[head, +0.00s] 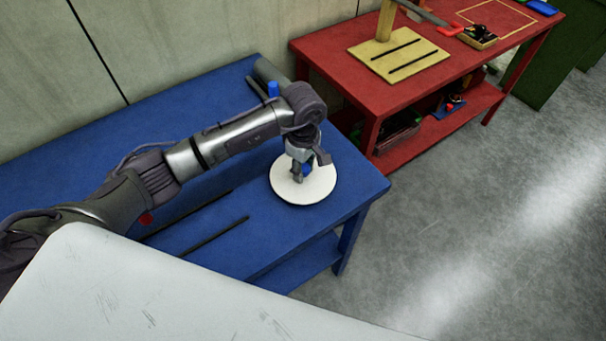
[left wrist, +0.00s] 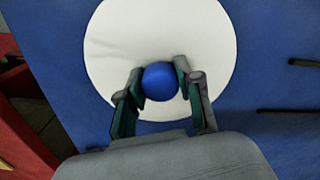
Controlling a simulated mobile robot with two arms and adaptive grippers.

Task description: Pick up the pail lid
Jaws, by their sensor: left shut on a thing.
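The pail lid (head: 317,187) is a round white disc with a blue ball-shaped knob at its centre. It is at the right end of the blue table (head: 250,257). My left gripper (head: 302,172) comes down over the lid from above and is shut on the blue knob. In the left wrist view the two fingers (left wrist: 158,88) sit on either side of the knob, with the white lid (left wrist: 135,35) beyond them. I cannot tell whether the lid rests on the table or is slightly above it. My right gripper is not in view.
Dark slots or bars (head: 215,236) lie on the blue table left of the lid. A red table (head: 400,92) with a tan slotted board (head: 375,60) stands behind to the right. A wall runs along the back. Grey floor (head: 470,220) is clear at right.

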